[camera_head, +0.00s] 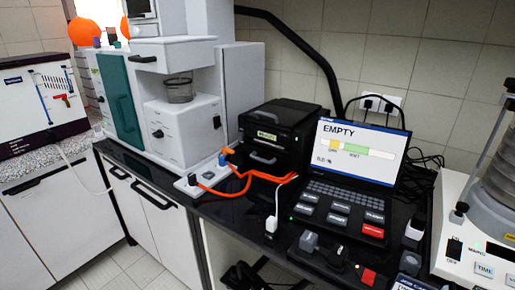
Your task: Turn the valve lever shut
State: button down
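My gripper is not in view. I cannot make out for certain which part is the valve lever. A small orange piece (228,151) sits by the hose fittings in the middle of the counter, near a blue knob (222,160), and may be a lever. An orange hose (232,191) curves from the white base with the fittings to the black box unit (275,140). A red-orange part (63,100) shows on the front of the white unit (22,82) at the left; it is too small to tell what it is.
A laptop-like console (349,160) reading "EMPTY" stands on the dark counter. A sieve stack machine (462,232) is at the right edge. A tall white and teal instrument (122,105) stands at the back left. Small dark items crowd the front counter edge. Tiled floor (120,262) is open at lower left.

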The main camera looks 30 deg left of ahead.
aim_at(224, 150)
jog(key=k+j, duration=0.15)
jog(key=j, duration=0.4)
jog(key=k+j, duration=0.15)
jog(key=j, duration=0.4)
jog(key=k+j, duration=0.15)
jog(key=j, duration=0.35)
jog(key=k+j, duration=0.15)
jog(key=j, duration=0.4)
jog(key=k+j, duration=0.15)
jog(key=j, duration=0.4)
jog(key=k+j, duration=0.15)
jog(key=j, duration=0.4)
jog(key=k+j, duration=0.15)
jog(key=j, duration=0.35)
jog(key=k+j, duration=0.15)
jog(key=j, duration=0.4)
jog(key=z, duration=0.05)
